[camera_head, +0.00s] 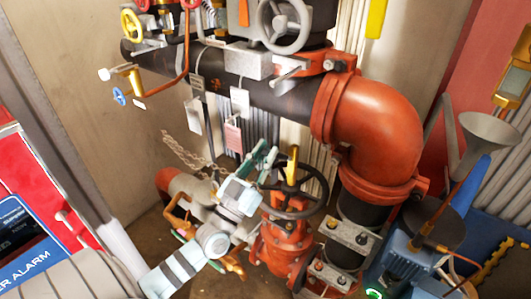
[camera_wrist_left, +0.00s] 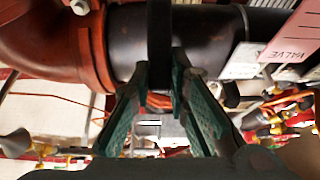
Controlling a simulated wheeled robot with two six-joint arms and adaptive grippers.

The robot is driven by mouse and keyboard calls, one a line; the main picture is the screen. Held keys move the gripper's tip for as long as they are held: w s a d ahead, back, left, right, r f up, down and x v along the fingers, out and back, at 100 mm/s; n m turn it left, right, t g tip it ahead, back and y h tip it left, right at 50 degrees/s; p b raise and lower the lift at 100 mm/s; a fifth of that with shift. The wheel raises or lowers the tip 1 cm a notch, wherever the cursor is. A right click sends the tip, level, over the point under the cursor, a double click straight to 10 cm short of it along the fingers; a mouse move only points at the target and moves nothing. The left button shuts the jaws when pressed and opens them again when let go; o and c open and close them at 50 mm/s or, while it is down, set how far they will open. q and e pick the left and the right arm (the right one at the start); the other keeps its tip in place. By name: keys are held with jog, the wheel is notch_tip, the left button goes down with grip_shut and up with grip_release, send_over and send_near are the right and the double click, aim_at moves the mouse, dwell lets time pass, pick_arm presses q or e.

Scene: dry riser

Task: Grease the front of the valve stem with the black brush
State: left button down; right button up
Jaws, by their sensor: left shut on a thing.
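The valve (camera_head: 284,247) is orange-red, with a black handwheel (camera_head: 318,180) on top. Its yellow stem (camera_head: 292,165) stands up through the wheel. My left gripper (camera_head: 265,160) is beside the wheel's upper left, close to the stem; whether it touches is unclear. In the left wrist view its green fingers (camera_wrist_left: 165,78) are closed on a straight black bar, which appears to be the black brush (camera_wrist_left: 158,35). The bar crosses in front of a dark pipe. The brush's bristles cannot be made out. My right gripper is not in view.
A dark pipe (camera_head: 270,96) and a big orange elbow (camera_head: 375,125) stand behind and above the valve. Paper tags (camera_head: 233,136) hang near the gripper. A blue machine (camera_head: 402,262) is at lower right, a red alarm cabinet (camera_head: 35,185) at left.

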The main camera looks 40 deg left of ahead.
pick_arm(q)
jog(key=shift+f, duration=0.4)
jog(key=shift+f+b, duration=1.25)
jog(key=shift+f, duration=0.1)
jog(key=shift+f+b, duration=1.15)
jog(key=shift+f, duration=0.25)
notch_tip(320, 180, down, 3)
jog(key=shift+r+b, duration=0.2)
jog(key=shift+b, duration=0.9)
